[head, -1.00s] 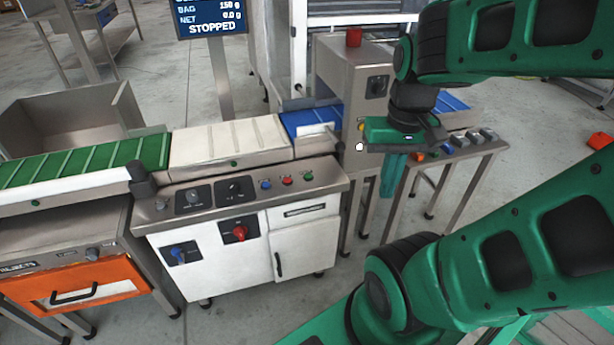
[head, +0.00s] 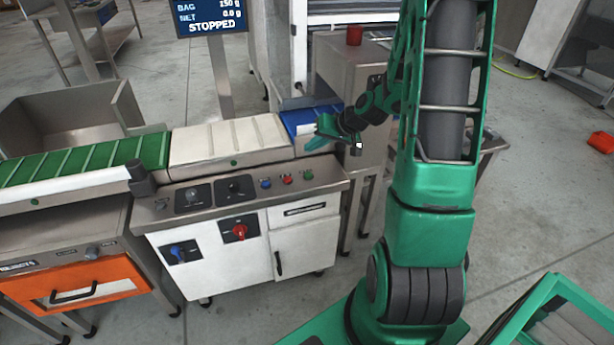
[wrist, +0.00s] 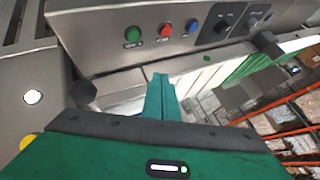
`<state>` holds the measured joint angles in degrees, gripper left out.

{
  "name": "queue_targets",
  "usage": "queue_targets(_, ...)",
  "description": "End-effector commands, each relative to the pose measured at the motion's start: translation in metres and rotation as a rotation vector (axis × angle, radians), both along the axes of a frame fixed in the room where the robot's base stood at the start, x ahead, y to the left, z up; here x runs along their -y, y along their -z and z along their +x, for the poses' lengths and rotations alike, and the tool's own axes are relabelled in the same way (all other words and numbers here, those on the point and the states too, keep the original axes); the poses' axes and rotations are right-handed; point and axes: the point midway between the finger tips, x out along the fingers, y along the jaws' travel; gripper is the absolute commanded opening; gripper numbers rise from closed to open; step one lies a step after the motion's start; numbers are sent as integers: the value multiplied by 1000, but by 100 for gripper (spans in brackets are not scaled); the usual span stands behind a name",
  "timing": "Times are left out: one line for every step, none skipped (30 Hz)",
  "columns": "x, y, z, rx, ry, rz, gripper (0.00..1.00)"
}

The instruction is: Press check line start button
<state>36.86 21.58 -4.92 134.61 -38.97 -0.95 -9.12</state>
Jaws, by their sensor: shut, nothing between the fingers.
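The control panel has three small buttons in a row: green (head: 307,174), red (head: 287,181) and blue (head: 265,183). The wrist view also shows the green button (wrist: 132,34), red button (wrist: 165,29) and blue button (wrist: 191,25); their labels are too small to read. My gripper (head: 314,145) is shut and empty, above the panel's right end beside the blue belt. In the wrist view, its green fingers (wrist: 160,84) point toward the panel, apart from the buttons. The display (head: 210,15) reads STOPPED.
A steel cabinet with a lit white button (wrist: 32,96) and yellow button (wrist: 27,141) stands close by.

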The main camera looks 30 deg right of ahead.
Motion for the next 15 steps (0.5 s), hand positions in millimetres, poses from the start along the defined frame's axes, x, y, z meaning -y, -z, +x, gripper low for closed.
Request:
queue_targets(3, 3, 4, 15, 10, 13, 0)
queue_targets(4, 4, 6, 24, 14, 17, 0)
queue_targets(5, 5, 9, 32, 18, 23, 0)
queue_targets(5, 5, 10, 38, 20, 25, 0)
queue_targets(6, 5, 11, 42, 22, 27, 0)
queue_targets(6, 5, 12, 45, 24, 29, 0)
queue_targets(6, 5, 13, 46, 24, 29, 0)
queue_targets(6, 5, 13, 47, 24, 29, 0)
queue_targets(6, 5, 13, 46, 23, 28, 0)
queue_targets(6, 4, 13, 46, 23, 28, 0)
queue_targets(6, 4, 13, 46, 23, 28, 0)
queue_targets(6, 5, 12, 45, 23, 28, 0)
queue_targets(6, 4, 12, 45, 23, 28, 0)
queue_targets(6, 4, 12, 45, 23, 28, 0)
queue_targets(6, 5, 12, 45, 23, 28, 0)
